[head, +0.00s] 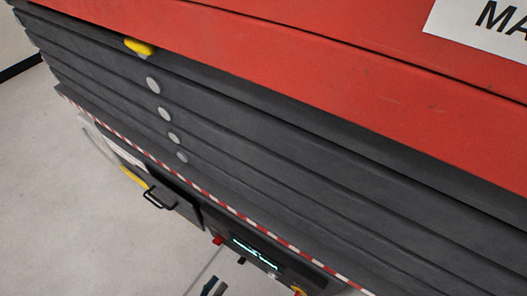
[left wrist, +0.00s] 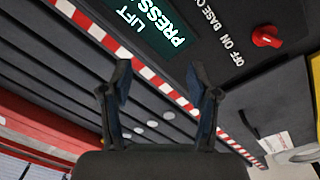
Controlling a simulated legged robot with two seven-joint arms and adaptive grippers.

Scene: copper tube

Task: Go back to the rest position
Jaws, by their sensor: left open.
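Beyond the fingers is the panel with a lit screen (left wrist: 135,28) reading "LIFT" and "PRESS", cut off. A red knob (left wrist: 267,37) sits beside "OFF ON" lettering. My right gripper is not in view.
A large machine fills the head view, with a red top (head: 330,75) and dark grey folds (head: 270,165). A red-and-white striped edge (head: 215,196) runs above the panel. A black handle (head: 158,200) sticks out. Pale floor (head: 80,220) is open at the left.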

